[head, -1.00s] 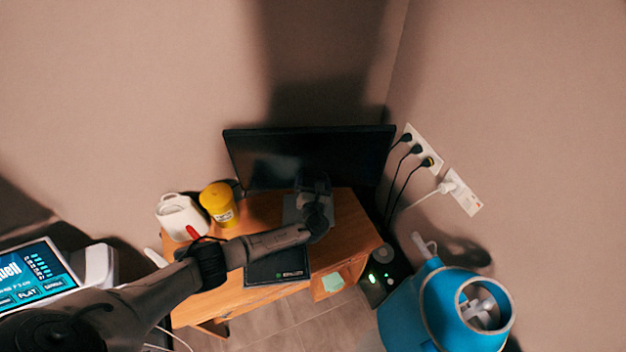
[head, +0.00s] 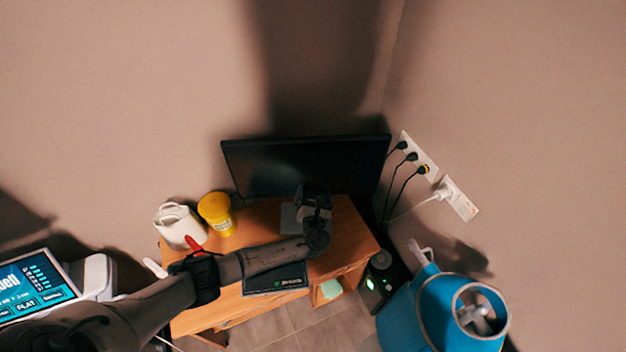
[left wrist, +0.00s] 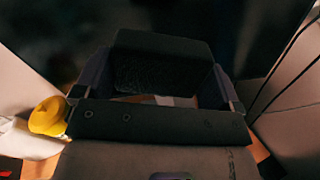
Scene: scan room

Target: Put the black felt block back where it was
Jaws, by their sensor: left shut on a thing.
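The black felt block (left wrist: 160,66) is a dark, rough-faced piece between the two fingers of my left gripper (left wrist: 158,88) in the left wrist view. The gripper is shut on it. In the head view my left gripper (head: 314,198) is over the back of the wooden desk (head: 350,238), in front of the black monitor (head: 290,165). The block is hard to tell from the dark gripper there. The gap between block and desk cannot be judged. My right gripper is not in view.
A grey pad (head: 291,217) lies on the desk beside my gripper. A black folder-like item (head: 276,284) is under my forearm at the front edge. A yellow tub (head: 217,214) and white jug (head: 178,226) stand at left. A blue machine (head: 438,312) stands at right.

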